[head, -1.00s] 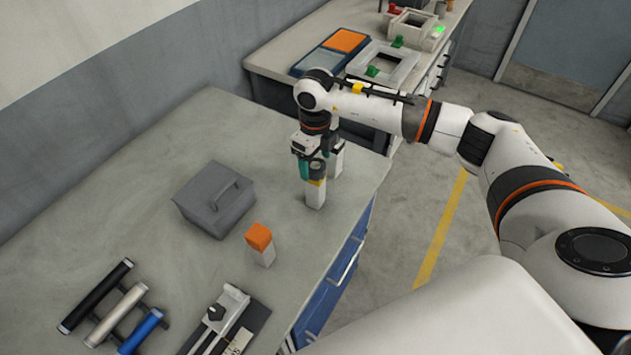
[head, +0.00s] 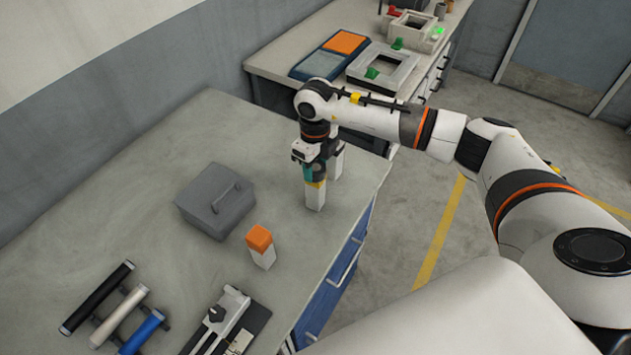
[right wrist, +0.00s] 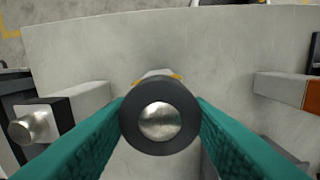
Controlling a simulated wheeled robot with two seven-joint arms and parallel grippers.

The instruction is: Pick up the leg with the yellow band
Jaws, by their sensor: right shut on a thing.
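The leg with the yellow band (head: 315,197) is a white block standing upright near the table's right edge in the head view. My right gripper (head: 315,173) points down over it, its teal fingers shut on the leg's upper end. In the right wrist view, the leg's dark round top with a metal centre (right wrist: 160,120) sits between the two fingers, and a bit of yellow shows behind it. I cannot tell whether its foot touches the table. My left gripper is not in view.
A second white leg (head: 338,164) stands close behind the gripper. An orange-topped leg (head: 261,247) stands nearer. A grey box with a handle (head: 214,203) is to the left. Several coloured bars and a clamp-like fixture (head: 221,318) lie in front.

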